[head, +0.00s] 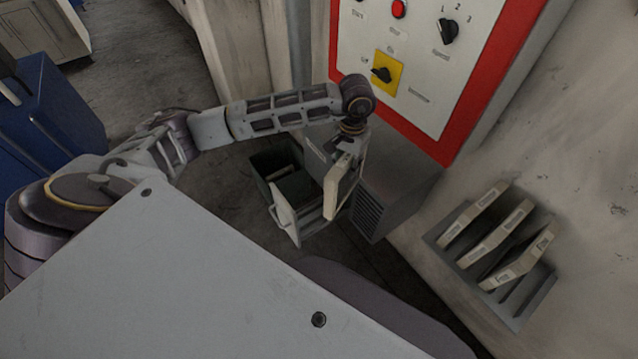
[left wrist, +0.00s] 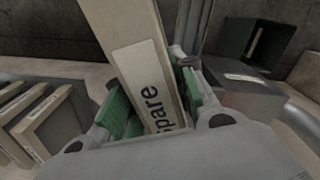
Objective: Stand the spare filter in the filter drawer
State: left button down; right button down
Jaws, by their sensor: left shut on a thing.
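The spare filter (head: 333,195) is a pale, flat panel hanging below my left gripper (head: 347,152) in the head view. In the left wrist view the filter (left wrist: 125,45) stands between the green finger pads, and its label reads "Spare". My left gripper is shut on it. The filter drawer (head: 284,217) is pulled out from the grey vented housing, with a dark inside. In the head view the filter overlaps the drawer's right side; I cannot tell its height above it. A dark green open box, seemingly the drawer, shows in the left wrist view (left wrist: 262,42). My right gripper is not in view.
The grey vented housing (head: 374,207) stands right beside the filter, below a red-edged control panel (head: 420,60). A slotted rack (head: 510,312) with three labelled filters is at the right. A blue case (head: 60,120) stands at the left.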

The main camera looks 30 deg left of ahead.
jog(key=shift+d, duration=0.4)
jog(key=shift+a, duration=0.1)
